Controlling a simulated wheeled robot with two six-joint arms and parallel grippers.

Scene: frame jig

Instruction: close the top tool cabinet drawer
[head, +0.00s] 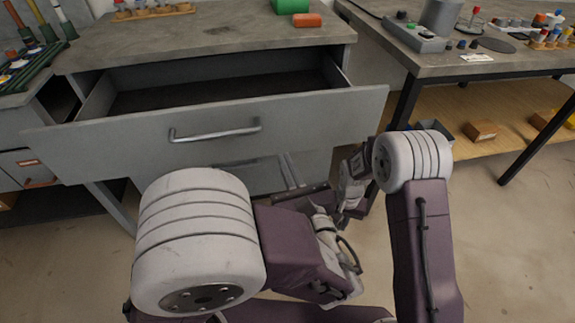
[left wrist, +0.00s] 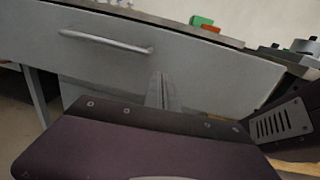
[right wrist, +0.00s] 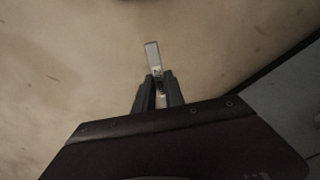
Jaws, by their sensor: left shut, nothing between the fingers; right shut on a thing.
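The top tool cabinet drawer (head: 290,120) is pulled out, its dark inside showing behind the grey front. Its silver bar handle (head: 215,131) is on the front and also shows in the left wrist view (left wrist: 105,41). My left gripper (left wrist: 162,78) is shut and empty, pointing at the drawer front below and right of the handle. Whether it touches the front I cannot tell. My right gripper (right wrist: 156,84) is shut on a small light-grey flat piece (right wrist: 152,55), above the floor. In the head view my right gripper is largely hidden by my arms.
The cabinet top (head: 215,40) above the drawer bears a green block (head: 291,6) and an orange block (head: 307,20). A workbench (head: 460,65) with tools stands at the right, with a wooden lower shelf (head: 490,110). The floor (head: 510,240) at the lower right is clear.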

